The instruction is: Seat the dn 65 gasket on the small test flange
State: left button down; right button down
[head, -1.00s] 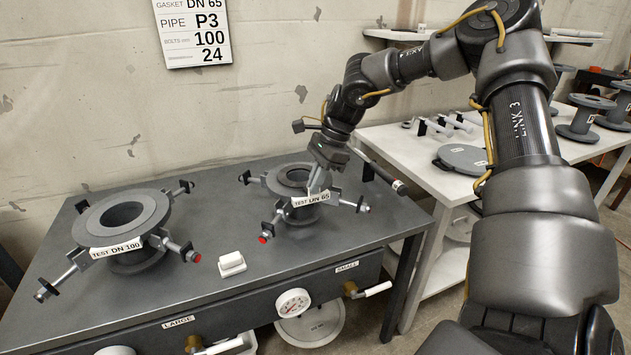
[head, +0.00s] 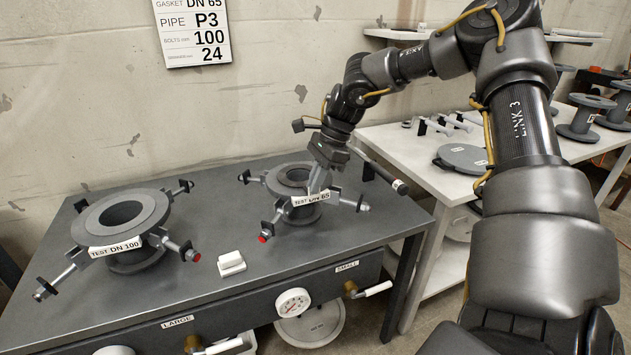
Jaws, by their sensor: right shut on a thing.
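The small test flange (head: 300,211), labelled TEST DN 65, stands on the right part of the dark test bench, with clamp arms around it. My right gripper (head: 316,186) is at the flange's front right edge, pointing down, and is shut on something. The held thing is too small and too covered by the fingers to make out. A grey ring (head: 293,176) shows on top of the flange; I cannot tell whether this is the gasket or the flange face. My left gripper is not in view.
The large test flange (head: 121,215), labelled TEST DN 100, stands at the left of the bench (head: 190,290). A small white block (head: 231,263) lies between the flanges. A white table (head: 440,170) with a grey disc (head: 463,158) and pipe spools (head: 582,118) stands at right.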

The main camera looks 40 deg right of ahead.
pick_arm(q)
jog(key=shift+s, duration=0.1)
pick_arm(e)
jog(key=c, duration=1.5)
grip_release()
jog(key=o, duration=0.4)
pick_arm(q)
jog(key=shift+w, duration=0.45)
pick_arm(e)
jog(key=shift+o, duration=0.5)
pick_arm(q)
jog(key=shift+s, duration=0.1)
pick_arm(e)
jog(key=shift+r, duration=0.1)
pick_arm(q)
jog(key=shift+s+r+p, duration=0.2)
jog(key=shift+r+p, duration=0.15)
pick_arm(e)
jog(key=shift+r, duration=0.65)
